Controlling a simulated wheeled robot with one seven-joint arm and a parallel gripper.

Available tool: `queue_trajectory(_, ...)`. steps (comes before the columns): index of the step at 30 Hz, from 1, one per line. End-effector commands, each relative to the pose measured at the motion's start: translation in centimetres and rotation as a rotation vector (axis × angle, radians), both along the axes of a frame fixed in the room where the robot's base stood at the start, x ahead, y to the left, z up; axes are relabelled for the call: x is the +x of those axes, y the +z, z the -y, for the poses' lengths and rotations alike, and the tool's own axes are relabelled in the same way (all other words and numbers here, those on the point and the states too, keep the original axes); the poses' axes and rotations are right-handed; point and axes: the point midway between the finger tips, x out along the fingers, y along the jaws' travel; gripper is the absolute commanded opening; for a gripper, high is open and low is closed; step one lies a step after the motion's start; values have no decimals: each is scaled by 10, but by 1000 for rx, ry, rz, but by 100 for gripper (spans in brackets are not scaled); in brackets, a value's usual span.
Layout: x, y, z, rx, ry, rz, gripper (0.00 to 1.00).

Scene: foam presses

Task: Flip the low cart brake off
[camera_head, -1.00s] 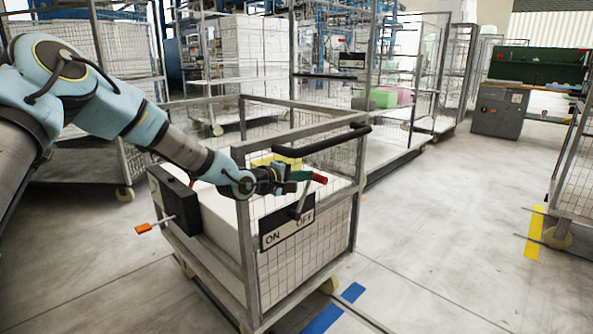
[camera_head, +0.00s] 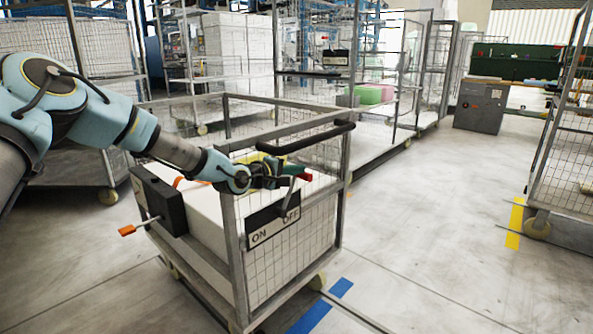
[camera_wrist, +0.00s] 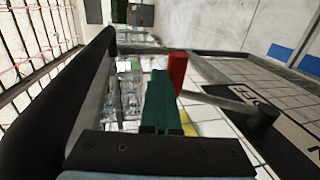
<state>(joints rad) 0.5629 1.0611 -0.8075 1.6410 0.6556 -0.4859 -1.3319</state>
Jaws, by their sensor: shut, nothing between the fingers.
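The low cart (camera_head: 235,270) is a grey wire-mesh cage. A black plate marked ON and OFF (camera_head: 270,226) is on its near side, ON at the left and OFF at the right. The brake lever (camera_head: 290,197) rises from this plate to a red grip (camera_head: 306,177). The wrist view also shows the red grip (camera_wrist: 178,72) and plate (camera_wrist: 290,125). My gripper (camera_head: 293,169) is shut and empty, its green fingers (camera_wrist: 160,98) close beside the red grip. I cannot tell whether they touch.
A black push bar (camera_head: 305,138) crosses the cart top close to my gripper. A black box with an orange-tipped handle (camera_head: 127,230) is on the cart's left side. Taller mesh cages stand behind.

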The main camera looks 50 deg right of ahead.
Motion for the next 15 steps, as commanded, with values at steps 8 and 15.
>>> queue_trajectory(8,2,-6,-27,21,-2,-4,0)
queue_trajectory(15,6,6,-74,17,2,-5,0)
